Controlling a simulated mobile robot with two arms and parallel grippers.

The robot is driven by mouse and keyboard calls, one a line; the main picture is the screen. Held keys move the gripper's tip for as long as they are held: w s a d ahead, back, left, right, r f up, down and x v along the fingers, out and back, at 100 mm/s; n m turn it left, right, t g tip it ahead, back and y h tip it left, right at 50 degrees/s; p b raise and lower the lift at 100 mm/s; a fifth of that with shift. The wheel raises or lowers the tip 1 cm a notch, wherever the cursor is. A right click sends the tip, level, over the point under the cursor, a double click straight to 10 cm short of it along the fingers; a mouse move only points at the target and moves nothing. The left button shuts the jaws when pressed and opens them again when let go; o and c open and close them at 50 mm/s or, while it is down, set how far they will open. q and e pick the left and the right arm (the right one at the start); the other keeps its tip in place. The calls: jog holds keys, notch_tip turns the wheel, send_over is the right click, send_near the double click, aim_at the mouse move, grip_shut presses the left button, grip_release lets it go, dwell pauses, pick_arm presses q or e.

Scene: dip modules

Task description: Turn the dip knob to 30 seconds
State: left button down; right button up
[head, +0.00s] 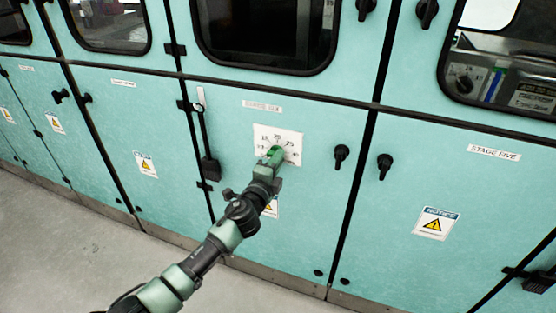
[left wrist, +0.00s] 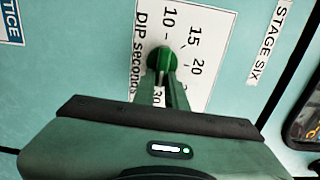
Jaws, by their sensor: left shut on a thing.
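The dip knob (left wrist: 161,57) is a small green knob on a white dial plate marked "DIP seconds" (left wrist: 210,45). In the left wrist view the numbers 10, 15 and 20 show around it, and a 30 shows partly beside the fingers. The plate also shows in the head view (head: 292,139), on a turquoise cabinet door. My left gripper (head: 273,156) reaches the plate from below and is shut on the knob; its fingers show in the left wrist view (left wrist: 165,80). The fingers hide part of the dial, and I cannot tell where the knob points. My right gripper is not in view.
Black door handles (head: 341,154) and (head: 385,163) stick out to the right of the plate. A black latch lever (head: 207,150) hangs to the left. Warning labels (head: 435,223) are on the doors. The floor (head: 70,255) in front is clear.

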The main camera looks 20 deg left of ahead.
pick_arm(q)
jog(key=shift+f, duration=0.1)
jog(key=c, duration=1.4)
grip_release()
jog(key=shift+c, duration=0.2)
jog(key=s, duration=0.8)
jog(key=shift+a, duration=0.3)
jog(key=shift+w, duration=0.1)
